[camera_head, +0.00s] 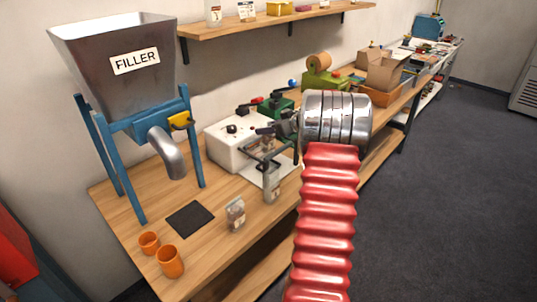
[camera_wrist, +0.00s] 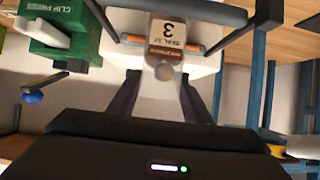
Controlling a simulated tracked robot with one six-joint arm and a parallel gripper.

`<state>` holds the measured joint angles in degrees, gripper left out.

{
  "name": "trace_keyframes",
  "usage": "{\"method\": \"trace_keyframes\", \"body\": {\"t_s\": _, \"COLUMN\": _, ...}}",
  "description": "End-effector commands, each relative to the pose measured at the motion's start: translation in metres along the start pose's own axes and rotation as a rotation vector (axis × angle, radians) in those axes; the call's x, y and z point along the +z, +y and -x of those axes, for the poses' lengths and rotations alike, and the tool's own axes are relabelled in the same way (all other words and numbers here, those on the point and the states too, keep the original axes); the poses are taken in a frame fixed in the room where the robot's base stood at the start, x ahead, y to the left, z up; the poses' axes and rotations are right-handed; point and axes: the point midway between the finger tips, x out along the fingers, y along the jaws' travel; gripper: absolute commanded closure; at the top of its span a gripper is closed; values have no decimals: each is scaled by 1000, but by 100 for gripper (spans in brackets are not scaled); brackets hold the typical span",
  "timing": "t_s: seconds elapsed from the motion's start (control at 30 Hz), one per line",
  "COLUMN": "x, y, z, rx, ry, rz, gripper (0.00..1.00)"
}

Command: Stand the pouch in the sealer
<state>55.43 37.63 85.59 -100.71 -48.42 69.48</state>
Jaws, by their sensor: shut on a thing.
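The sealer (camera_head: 232,136) is a white box on the bench; a dark bar frame extends from its front. It also shows in the wrist view (camera_wrist: 120,58) as a pale body with a dark bar and an orange strip. My gripper (camera_wrist: 163,88) is shut on a clear pouch (camera_wrist: 168,62) with a brown band and a label that reads upside down, with a 3. The pouch overlaps the sealer's bar and strip in the picture; I cannot tell whether it touches them. In the head view my wrist partly hides the gripper and sealer front.
The filler hopper (camera_head: 112,60) stands left on blue legs. A small labelled pouch (camera_head: 236,214) and a clear upright item (camera_head: 271,184) stand in front of the sealer. Orange cups (camera_head: 170,261) and a dark mat (camera_head: 190,218) lie nearer. A green clip press (camera_wrist: 62,35) stands beside the sealer.

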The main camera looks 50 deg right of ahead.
Motion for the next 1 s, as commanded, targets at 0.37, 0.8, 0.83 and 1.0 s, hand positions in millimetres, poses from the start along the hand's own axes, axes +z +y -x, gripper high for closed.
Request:
{"method": "trace_keyframes", "body": {"t_s": 0.37, "x": 38, "y": -1, "z": -22, "rx": -1, "ry": 1, "rz": 0, "gripper": 92}}
{"method": "trace_keyframes", "body": {"t_s": 0.8, "x": 53, "y": -2, "z": -30, "rx": -3, "ry": -1, "rz": -2, "gripper": 92}}
{"method": "trace_keyframes", "body": {"t_s": 0.83, "x": 56, "y": -2, "z": -32, "rx": -3, "ry": -1, "rz": -2, "gripper": 92}}
{"method": "trace_keyframes", "body": {"t_s": 1.0, "x": 70, "y": -2, "z": -40, "rx": -3, "ry": 0, "rz": 1, "gripper": 92}}
